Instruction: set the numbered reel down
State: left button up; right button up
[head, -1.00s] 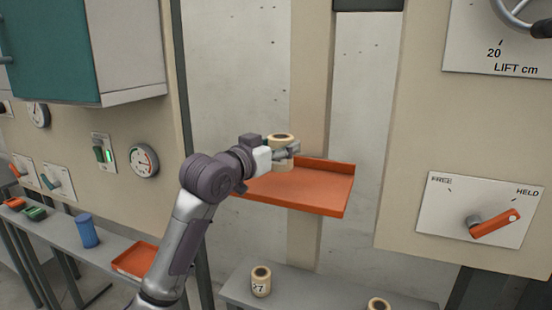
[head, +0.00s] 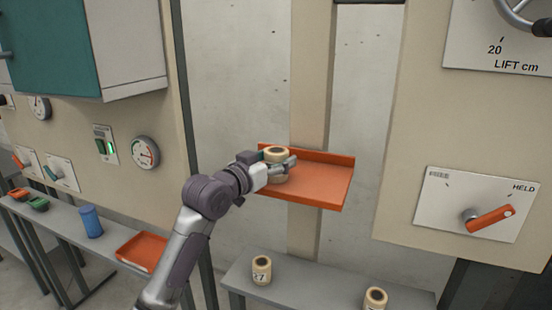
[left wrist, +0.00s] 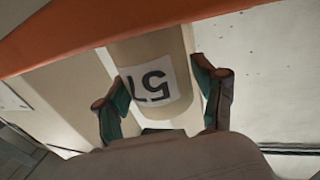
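The numbered reel (head: 276,154) is cream-coloured and upright at the orange tray (head: 325,188). My left gripper (head: 284,167) is around its side, fingers roughly level. In the left wrist view the reel (left wrist: 150,85) stands between the two fingers (left wrist: 162,90), both apparently touching it. Its white label appears upside down and seems to read 57. The orange tray edge (left wrist: 60,45) crosses the top of that view, against the reel's end. The reel's base is partly hidden by the gripper, so full contact with the tray is hard to confirm. My right gripper is not in view.
A grey bench (head: 315,291) below carries a reel marked 27 (head: 261,270) and another reel (head: 375,299). An orange lever (head: 490,219) on the right panel points toward HELD. The tray's right part is clear. A blue cylinder (head: 91,222) stands on the left bench.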

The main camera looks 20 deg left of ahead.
pick_arm(q)
jog(key=shift+o, duration=0.4)
jog(key=shift+s+r, duration=0.1)
jog(key=b+v, duration=0.4)
jog(key=v, duration=0.8)
